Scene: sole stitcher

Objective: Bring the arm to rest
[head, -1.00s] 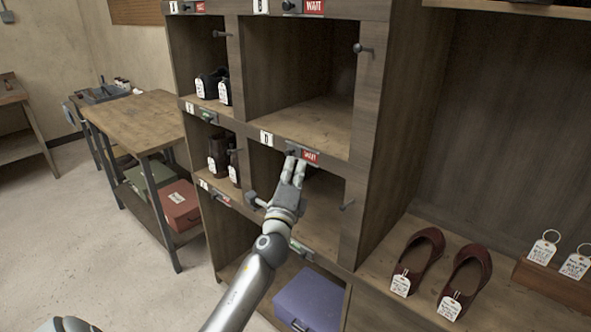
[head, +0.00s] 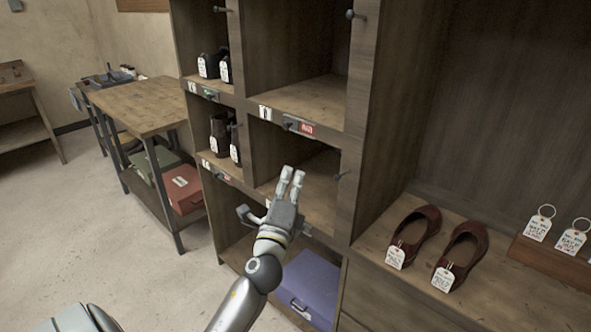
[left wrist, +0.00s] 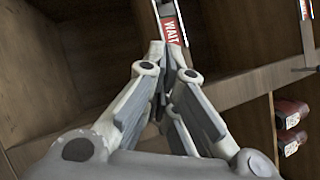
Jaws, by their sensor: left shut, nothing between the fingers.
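My left gripper (head: 291,180) is shut and empty in the head view. It is in front of an empty cubby in the wooden shelf unit (head: 360,140), a little below a red-and-white sign (head: 305,128) on the cubby's upper edge. In the left wrist view my left gripper's fingers (left wrist: 163,50) are together, with the red WAIT sign (left wrist: 174,32) just beyond their tips. My left arm reaches up from the bottom of the head view. My right gripper is not in view.
Dark red flats (head: 413,240) with white tags stand on a ledge at the right, near a wooden block of tags (head: 550,262). A purple box (head: 308,286) sits in the low cubby. A wooden workbench (head: 140,108) stands at left. Open floor (head: 80,240) lies at lower left.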

